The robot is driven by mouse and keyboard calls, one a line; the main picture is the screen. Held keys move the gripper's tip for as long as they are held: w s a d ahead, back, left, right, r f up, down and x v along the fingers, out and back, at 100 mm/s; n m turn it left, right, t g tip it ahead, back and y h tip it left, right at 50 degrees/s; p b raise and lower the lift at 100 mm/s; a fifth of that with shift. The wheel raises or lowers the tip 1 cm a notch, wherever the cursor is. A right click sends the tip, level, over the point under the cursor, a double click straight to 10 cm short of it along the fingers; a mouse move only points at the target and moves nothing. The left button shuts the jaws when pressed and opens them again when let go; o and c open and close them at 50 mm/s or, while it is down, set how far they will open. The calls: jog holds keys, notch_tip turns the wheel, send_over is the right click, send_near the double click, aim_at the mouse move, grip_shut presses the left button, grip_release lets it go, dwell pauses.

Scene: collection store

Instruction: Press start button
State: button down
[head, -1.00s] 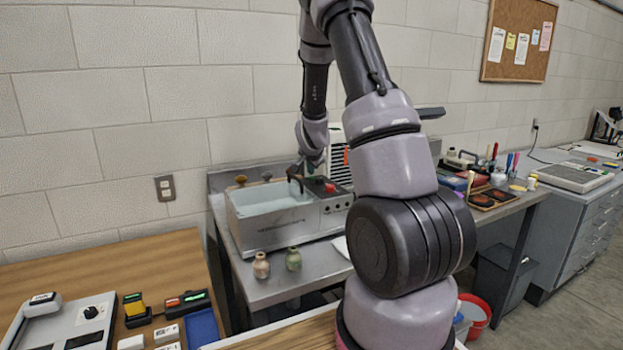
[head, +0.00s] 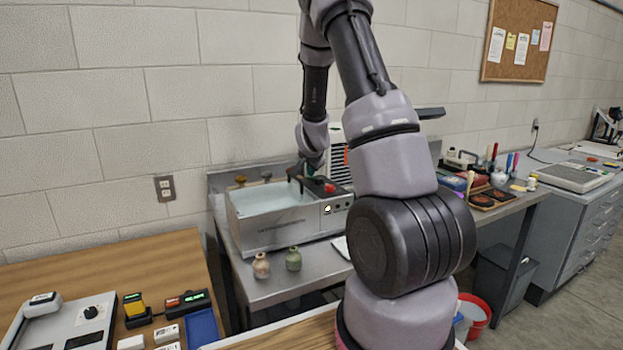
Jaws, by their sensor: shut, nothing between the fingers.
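A grey metal bath unit (head: 275,222) stands on the steel bench against the wall, with an open water-filled tank on its left. A red button (head: 330,188) sits on the dark top of its control section at the right. Small round controls are on the front panel below, and one spot there (head: 327,210) glows pale yellow. My gripper (head: 301,190) is shut and empty, pointing down just left of the red button, near the tank's right end. Whether its fingertips touch the unit is too small to tell. I cannot read any start label.
Two small vases, one tan (head: 261,266) and one green (head: 293,259), stand on the bench in front of the unit. A wooden table (head: 120,265) with several devices is at the left. Tools and a dark tray (head: 490,199) lie to the right. My arm hides the middle.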

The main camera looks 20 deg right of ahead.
aim_at(311, 180)
jog(key=shift+r, duration=0.8)
jog(key=shift+r, duration=2.5)
